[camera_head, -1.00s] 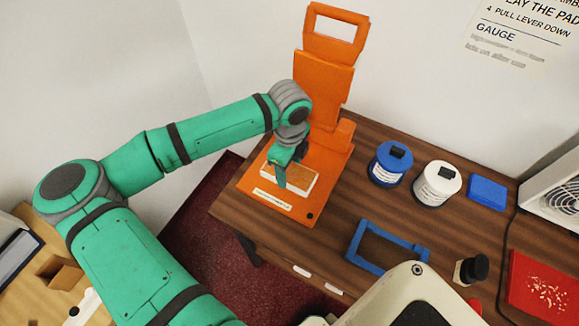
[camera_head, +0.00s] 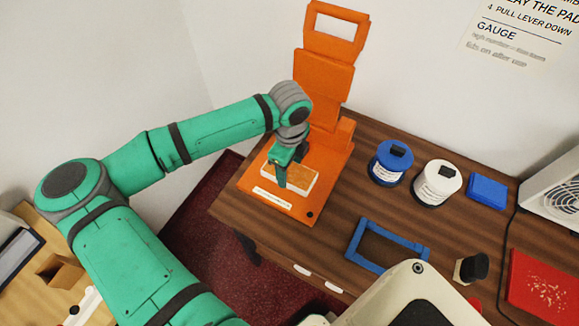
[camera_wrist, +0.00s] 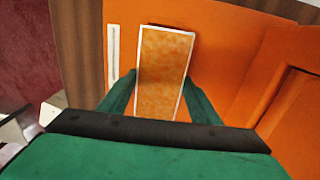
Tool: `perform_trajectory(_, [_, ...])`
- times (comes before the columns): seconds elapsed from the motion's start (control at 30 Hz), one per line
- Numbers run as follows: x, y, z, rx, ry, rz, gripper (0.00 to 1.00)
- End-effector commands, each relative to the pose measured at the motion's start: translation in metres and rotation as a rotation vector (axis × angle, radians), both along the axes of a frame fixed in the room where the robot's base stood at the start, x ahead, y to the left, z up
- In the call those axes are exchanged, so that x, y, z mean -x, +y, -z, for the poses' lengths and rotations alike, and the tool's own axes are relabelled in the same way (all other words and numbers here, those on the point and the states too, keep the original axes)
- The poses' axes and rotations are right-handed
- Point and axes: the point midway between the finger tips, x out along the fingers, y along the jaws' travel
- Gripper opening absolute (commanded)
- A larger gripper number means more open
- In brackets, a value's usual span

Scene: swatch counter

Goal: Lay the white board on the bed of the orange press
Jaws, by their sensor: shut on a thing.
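The white board (camera_head: 303,182) is a thin rectangular block with white edges and a mottled tan-orange upper face. It lies flat at the bed (camera_head: 301,211) of the orange press (camera_head: 323,77), inside the bed's outline. Whether it rests on the bed or hangs just above cannot be told. My gripper (camera_head: 283,176) points down at it and is shut on it. In the wrist view, the green fingers of my gripper (camera_wrist: 160,92) flank the long sides of the board (camera_wrist: 163,60), with orange press surface (camera_wrist: 215,45) around it.
The press's upper part stands raised behind the bed. A blue-labelled jar (camera_head: 390,163), a white jar (camera_head: 437,183), a blue block (camera_head: 487,192) and a blue frame (camera_head: 364,264) are to the right on the wooden counter (camera_head: 345,215). A red tray (camera_head: 535,285) lies at far right.

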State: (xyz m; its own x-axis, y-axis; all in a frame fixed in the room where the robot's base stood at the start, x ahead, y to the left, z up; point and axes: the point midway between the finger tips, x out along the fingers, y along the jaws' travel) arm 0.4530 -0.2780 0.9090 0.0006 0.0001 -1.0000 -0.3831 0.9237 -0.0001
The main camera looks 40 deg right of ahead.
Motion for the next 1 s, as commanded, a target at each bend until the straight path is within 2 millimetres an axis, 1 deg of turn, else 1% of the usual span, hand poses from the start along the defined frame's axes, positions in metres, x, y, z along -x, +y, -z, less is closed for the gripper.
perform_trajectory(0.23, [0.0,0.0,0.002,0.0,0.0,0.0,0.31])
perform_trajectory(0.27, [0.0,0.0,0.002,0.001,0.0,0.0,0.62])
perform_trajectory(0.3, [0.0,0.0,0.002,0.001,0.0,0.0,0.72])
perform_trajectory(0.33, [0.0,0.0,0.002,0.001,0.0,0.0,0.79])
perform_trajectory(0.6, [0.0,0.0,0.002,0.0,0.0,0.0,0.79])
perform_trajectory(0.73, [0.0,0.0,-0.003,0.001,0.0,0.0,0.79])
perform_trajectory(0.87, [-0.001,0.0,-0.021,0.002,-0.003,0.0,0.79])
perform_trajectory(1.0, [-0.001,0.0,-0.047,0.0,-0.004,0.001,0.79])
